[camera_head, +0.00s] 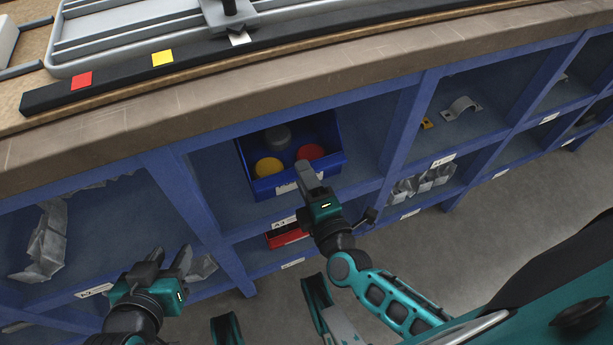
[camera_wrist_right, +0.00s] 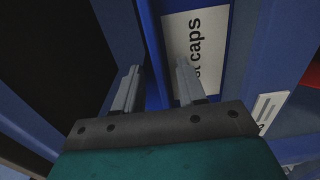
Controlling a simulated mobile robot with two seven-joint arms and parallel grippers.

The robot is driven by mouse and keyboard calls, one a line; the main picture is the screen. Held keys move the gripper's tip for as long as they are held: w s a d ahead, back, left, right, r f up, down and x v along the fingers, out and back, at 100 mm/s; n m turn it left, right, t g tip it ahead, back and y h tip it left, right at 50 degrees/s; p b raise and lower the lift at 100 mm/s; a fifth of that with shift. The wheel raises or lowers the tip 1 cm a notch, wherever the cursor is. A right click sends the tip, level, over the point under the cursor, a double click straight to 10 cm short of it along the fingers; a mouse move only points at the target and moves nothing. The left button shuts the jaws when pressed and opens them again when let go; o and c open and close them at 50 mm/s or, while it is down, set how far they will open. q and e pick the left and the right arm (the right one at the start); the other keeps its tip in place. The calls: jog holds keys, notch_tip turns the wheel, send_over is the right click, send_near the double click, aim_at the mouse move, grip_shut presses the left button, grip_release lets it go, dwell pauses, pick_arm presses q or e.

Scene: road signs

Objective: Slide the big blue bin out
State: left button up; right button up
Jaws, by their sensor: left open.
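The big blue bin (camera_head: 327,177) sits in an upper compartment of the blue shelf, its front label partly hidden by my right gripper. It holds a yellow cap, a red cap and a dark grey round thing. My right gripper (camera_head: 304,171) is at the bin's front wall. In the right wrist view, the two fingers of my right gripper (camera_wrist_right: 158,80) are apart, one on each side of the front wall's rim; the label ending in "caps" (camera_wrist_right: 208,40) is beside them. Contact with the wall is not clear. My left gripper (camera_head: 168,257) is open and empty before the shelf, lower left.
A red bin (camera_head: 285,236) sits in the compartment below. Grey metal parts (camera_head: 424,180) and a bracket (camera_head: 460,106) lie in compartments to the right, and bagged grey items (camera_head: 42,245) at the left. The worktop (camera_head: 300,84) overhangs the shelf.

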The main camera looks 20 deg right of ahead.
grip_shut()
dwell(1.3)
